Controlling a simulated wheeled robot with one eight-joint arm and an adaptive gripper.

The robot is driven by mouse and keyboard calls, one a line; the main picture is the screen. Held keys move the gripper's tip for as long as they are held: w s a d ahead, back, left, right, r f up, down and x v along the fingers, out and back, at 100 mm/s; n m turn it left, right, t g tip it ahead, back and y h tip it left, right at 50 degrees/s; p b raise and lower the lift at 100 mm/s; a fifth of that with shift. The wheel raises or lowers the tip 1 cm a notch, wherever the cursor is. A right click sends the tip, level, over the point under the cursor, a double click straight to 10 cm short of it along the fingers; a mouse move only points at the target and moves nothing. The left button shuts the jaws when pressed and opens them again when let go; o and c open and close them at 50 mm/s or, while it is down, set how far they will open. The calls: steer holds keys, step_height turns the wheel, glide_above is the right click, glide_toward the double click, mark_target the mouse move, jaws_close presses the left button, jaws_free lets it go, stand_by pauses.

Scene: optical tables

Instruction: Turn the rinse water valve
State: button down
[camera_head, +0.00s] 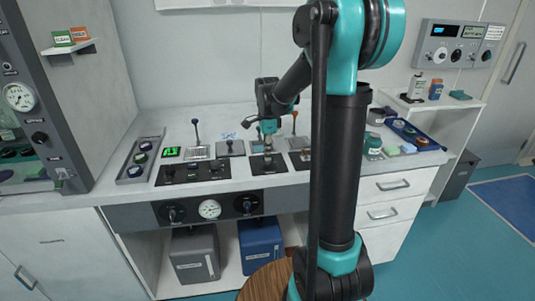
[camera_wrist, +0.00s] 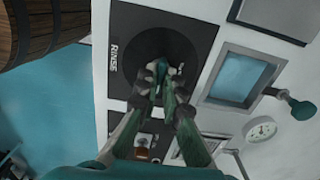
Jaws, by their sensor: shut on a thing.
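The rinse water valve is on a dark plate (camera_wrist: 131,25) labelled RINSE in the wrist view, with a round black area in its middle. My gripper (camera_wrist: 158,76) is in front of that round area with its fingers closed together. A small dark valve handle (camera_wrist: 163,70) shows between the fingertips, mostly hidden by them. In the head view my gripper (camera_head: 268,143) reaches down over a dark panel (camera_head: 265,168) on the bench top. The handle's turn angle cannot be made out.
Several lever panels stand on the bench (camera_head: 120,196), and a gauge (camera_head: 209,209) sits on its front. A blue tray (camera_head: 425,130) with coloured items lies at right. A grey canister (camera_head: 194,259) and a blue canister (camera_head: 261,246) stand below. A wooden barrel (camera_wrist: 45,25) is close by.

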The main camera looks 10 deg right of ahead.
steer(key=shift+n, duration=0.3)
steer(key=n, duration=0.3)
steer(key=shift+n, duration=0.3)
steer(key=n, duration=0.4)
steer(key=shift+n, duration=0.3)
steer(key=n, duration=0.4)
steer(key=shift+n, duration=2.5)
steer(key=c, duration=1.7)
jaws_free()
